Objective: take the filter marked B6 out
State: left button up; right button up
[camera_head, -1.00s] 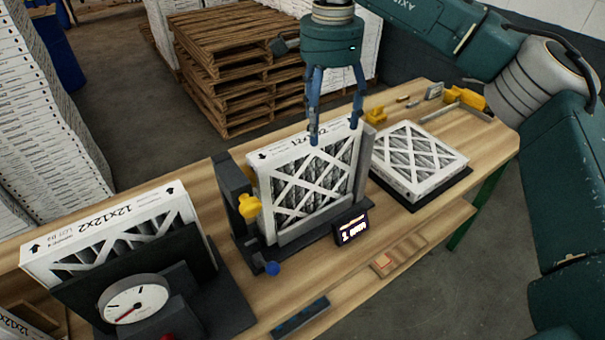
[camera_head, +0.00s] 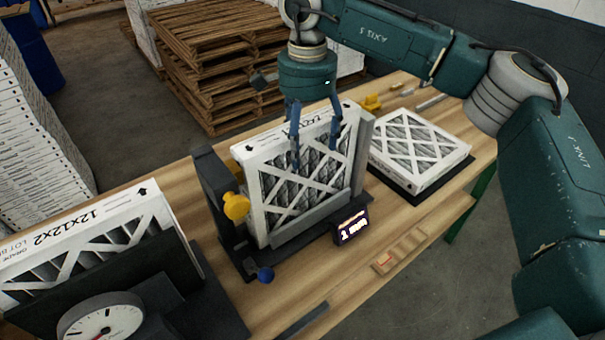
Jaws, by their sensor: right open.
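A white pleated filter (camera_head: 300,193) with a lattice face stands upright in a dark fixture (camera_head: 216,190) at mid-table. My right gripper (camera_head: 315,152) is open over its top edge, and both fingers overlap its upper face in the picture. I cannot tell whether they touch it. Another filter (camera_head: 95,232), printed 12x12x2 with a partly legible LOT line, stands at the left behind a dial gauge. A third filter (camera_head: 418,150) lies flat on a dark pad at the right. I cannot read B6 on any of them. My left gripper is not in view.
A yellow knob (camera_head: 236,206), a blue knob (camera_head: 265,274) and a small lit display (camera_head: 351,225) sit at the fixture. The dial gauge (camera_head: 100,318) is at front left. Wooden pallets (camera_head: 215,60) stand behind the wooden table (camera_head: 300,290).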

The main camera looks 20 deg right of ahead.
aim_at(305, 162)
notch_tip(305, 162, down, 5)
jog(key=p, duration=0.3)
jog(key=shift+w+a, duration=0.15)
jog(key=shift+f, duration=0.45)
jog(key=c, duration=1.7)
